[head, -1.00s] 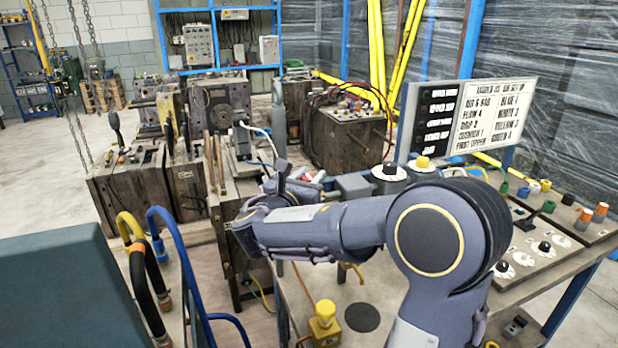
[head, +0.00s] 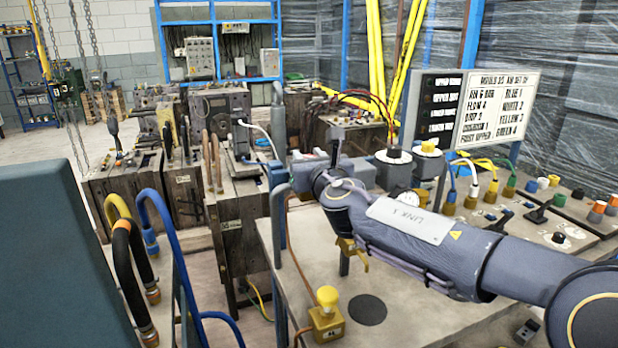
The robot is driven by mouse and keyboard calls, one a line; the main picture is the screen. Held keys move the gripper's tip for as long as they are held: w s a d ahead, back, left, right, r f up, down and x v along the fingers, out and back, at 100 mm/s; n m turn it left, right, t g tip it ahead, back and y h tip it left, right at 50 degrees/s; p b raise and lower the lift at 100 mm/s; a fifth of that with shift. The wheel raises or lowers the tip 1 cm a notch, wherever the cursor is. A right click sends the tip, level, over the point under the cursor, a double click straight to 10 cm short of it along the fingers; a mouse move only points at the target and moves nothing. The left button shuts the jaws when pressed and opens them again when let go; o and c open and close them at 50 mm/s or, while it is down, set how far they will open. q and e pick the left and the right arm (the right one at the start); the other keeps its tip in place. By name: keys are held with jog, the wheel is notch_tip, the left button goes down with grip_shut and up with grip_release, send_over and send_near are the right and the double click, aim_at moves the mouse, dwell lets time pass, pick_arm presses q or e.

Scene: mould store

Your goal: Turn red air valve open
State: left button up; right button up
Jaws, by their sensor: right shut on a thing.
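My right arm comes in from the right, and its gripper (head: 328,172) is at the grey pipework near the back left of the bench (head: 285,232). My wrist covers the fingertips. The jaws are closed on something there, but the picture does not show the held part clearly. The red air valve does not show now; the place where red showed earlier lies behind my wrist, so its handle angle cannot be read. A brass tap (head: 350,252) hangs just below my wrist. My left gripper is not in view.
A yellow push-button box (head: 326,318) stands on the bench front. Behind my forearm are a round gauge (head: 407,198), brass couplings with coloured hoses (head: 472,190) and a set-up board (head: 490,105). Blue hose (head: 165,240) and a dark teal block (head: 60,260) stand at left.

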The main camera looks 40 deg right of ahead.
jog(key=n+y+b, duration=0.1)
jog(key=y+b, duration=0.1)
jog(key=n+t+y+b, duration=0.1)
jog(key=n+y+b, duration=0.2)
jog(key=y+b, duration=0.1)
jog(key=shift+d+f+y, duration=0.2)
jog(key=shift+f+y, duration=0.1)
jog(key=shift+y, duration=0.1)
jog(key=n+y+b, duration=0.1)
jog(key=n+y, duration=0.2)
jog(key=y, duration=0.1)
jog(key=shift+r, duration=0.2)
jog(key=shift+a+r+n+g+y, duration=0.1)
jog(key=shift+n+g+y, duration=0.7)
jog(key=shift+n+y, duration=0.95)
jog(key=shift+m+y, duration=0.25)
jog(key=shift+y, duration=0.2)
jog(key=o, duration=0.9)
jog(key=shift+a, duration=0.1)
jog(key=shift+o, duration=0.2)
jog(key=v, duration=0.7)
jog(key=shift+s+d, duration=0.2)
jog(key=shift+s, duration=0.15)
